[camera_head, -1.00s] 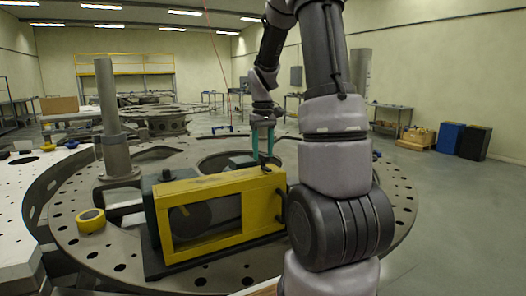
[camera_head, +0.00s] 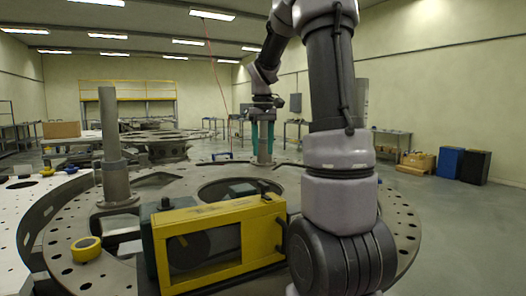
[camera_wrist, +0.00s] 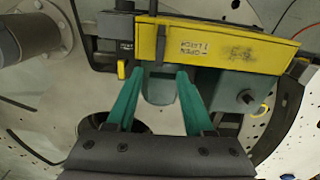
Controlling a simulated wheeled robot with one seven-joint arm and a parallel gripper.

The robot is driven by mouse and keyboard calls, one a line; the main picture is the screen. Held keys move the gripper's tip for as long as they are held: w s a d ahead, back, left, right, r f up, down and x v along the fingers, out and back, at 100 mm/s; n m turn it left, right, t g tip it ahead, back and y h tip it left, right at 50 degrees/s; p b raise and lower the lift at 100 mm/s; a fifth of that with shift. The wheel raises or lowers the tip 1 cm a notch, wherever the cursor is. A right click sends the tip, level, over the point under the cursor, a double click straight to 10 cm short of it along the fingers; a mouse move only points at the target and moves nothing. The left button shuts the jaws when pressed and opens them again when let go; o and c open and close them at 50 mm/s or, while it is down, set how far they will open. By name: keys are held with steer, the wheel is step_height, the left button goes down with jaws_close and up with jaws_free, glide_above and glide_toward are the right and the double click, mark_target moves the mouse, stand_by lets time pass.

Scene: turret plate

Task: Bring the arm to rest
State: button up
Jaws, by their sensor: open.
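My gripper (camera_head: 262,139) hangs from my arm in the head view, above the far part of the round turret plate (camera_head: 70,225). Its two teal fingers are apart with nothing between them. In the wrist view the open gripper (camera_wrist: 160,82) points toward a yellow box frame (camera_wrist: 215,45) with printed lettering. In the head view the yellow box frame (camera_head: 225,207) stands on the plate, nearer than the gripper. The fingers are apart from it in the head view.
An upright grey post (camera_head: 112,150) stands on the plate at left. A yellow tape roll (camera_head: 87,249) lies near the left rim. A cardboard box (camera_head: 61,129) is farther back. Blue and black bins (camera_head: 462,164) stand at right, beside open floor.

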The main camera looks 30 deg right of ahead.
stand_by(0.3)
steer(key=s+a+r+m+t+y, duration=0.1)
steer(key=s+a+r+m+t, duration=0.1)
steer(key=s+a, duration=0.4)
steer(key=s+a+r+m+t+y, duration=0.1)
steer(key=s+a+t, duration=0.4)
steer(key=s, duration=0.8)
steer(key=shift+s+a+r+m, duration=0.3)
steer(key=shift+a+r+m, duration=0.4)
steer(key=shift+a+m, duration=0.35)
steer(key=shift+a+n, duration=0.15)
steer(key=shift+n, duration=0.1)
